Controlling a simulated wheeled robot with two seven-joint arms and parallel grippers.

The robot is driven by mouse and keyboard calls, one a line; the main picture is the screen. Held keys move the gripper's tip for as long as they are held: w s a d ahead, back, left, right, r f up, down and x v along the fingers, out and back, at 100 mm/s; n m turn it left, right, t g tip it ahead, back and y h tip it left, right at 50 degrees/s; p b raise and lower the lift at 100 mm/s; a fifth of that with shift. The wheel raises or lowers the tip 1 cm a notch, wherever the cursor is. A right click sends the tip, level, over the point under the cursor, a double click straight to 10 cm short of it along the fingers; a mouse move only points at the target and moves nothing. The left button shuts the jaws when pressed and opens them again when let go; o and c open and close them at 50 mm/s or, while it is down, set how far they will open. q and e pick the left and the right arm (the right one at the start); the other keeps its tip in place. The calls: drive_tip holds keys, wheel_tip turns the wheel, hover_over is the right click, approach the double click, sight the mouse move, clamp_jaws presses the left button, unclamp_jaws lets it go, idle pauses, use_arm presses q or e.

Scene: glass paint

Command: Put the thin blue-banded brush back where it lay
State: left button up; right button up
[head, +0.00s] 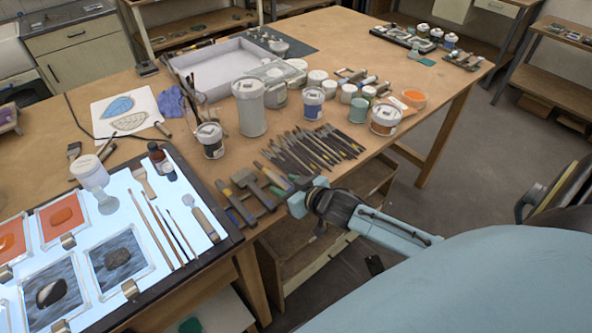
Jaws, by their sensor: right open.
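My right gripper (257,194) reaches in from the lower right, low over the front edge of the wooden table. Its jaws are apart, and I see nothing held between them. Several thin dark-handled brushes (308,150) lie side by side just beyond it. Three thin wooden brushes (166,230) lie on the lit panel to its left. Colour bands are too small to make out, so I cannot tell which brush is the thin blue-banded one. My left gripper is not in view.
Short-handled tools lie around the right gripper. The lit panel (199,236) carries painted glass squares. A white tray (222,72) is farther back.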

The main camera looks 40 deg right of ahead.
drive_tip(key=v, duration=1.3)
drive_tip(key=shift+s, duration=0.1)
drive_tip(key=s+d+f+g+h+b, duration=0.1)
drive_tip(key=s+f+g+b, duration=0.15)
drive_tip(key=f, duration=0.75)
drive_tip(key=s+d+f+m+g+h+b, duration=0.1)
drive_tip(key=s+f, duration=0.2)
drive_tip(key=f, duration=0.7)
drive_tip(key=s+d+f+g+b, duration=0.2)
drive_tip(key=s+f, duration=0.1)
drive_tip(key=f, duration=0.7)
drive_tip(key=s+a+f+n+g+b, duration=0.1)
drive_tip(key=s+a+f+g+b, duration=0.2)
drive_tip(key=s+f, duration=0.8)
drive_tip(key=s+a+f+g+b, duration=0.3)
drive_tip(key=s+a+f, duration=0.4)
drive_tip(key=s+f, duration=0.5)
drive_tip(key=shift+s+f+n+g+b, duration=0.25)
drive_tip(key=shift+f+n+g+b, duration=0.15)
drive_tip(key=shift+f, duration=0.2)
drive_tip(key=shift+a, duration=0.1)
